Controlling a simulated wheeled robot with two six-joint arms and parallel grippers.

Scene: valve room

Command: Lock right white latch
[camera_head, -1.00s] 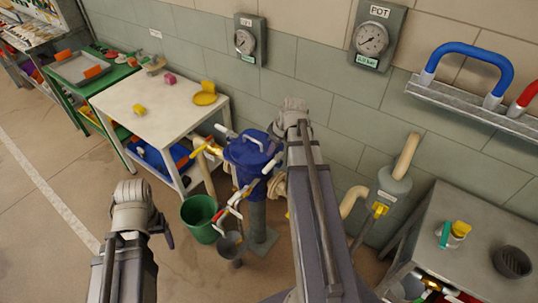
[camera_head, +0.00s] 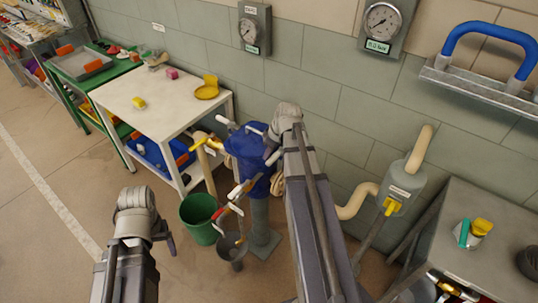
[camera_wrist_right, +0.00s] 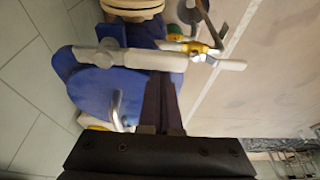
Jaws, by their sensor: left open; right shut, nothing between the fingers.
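The blue lidded vessel (camera_head: 245,150) stands against the wall and also fills the left of the right wrist view (camera_wrist_right: 95,85). A pale latch bar (camera_head: 273,157) shows at its right side, partly covered by my right wrist. In the right wrist view a long white bar (camera_wrist_right: 95,54) crosses the vessel's edge. My right gripper (camera_wrist_right: 160,82) is shut and empty, with its dark tips close to this bar; I cannot tell whether they touch. Another white latch (camera_head: 226,122) is at the vessel's left. My left gripper (camera_head: 166,238) is open and empty, lower left, away from the vessel.
A green bucket (camera_head: 199,218) and a grey pail (camera_head: 232,247) are below the vessel. A white table (camera_head: 150,112) is at the left, a grey bench (camera_head: 480,215) at the right. A pipe with a yellow valve (camera_head: 392,206) stands between vessel and bench.

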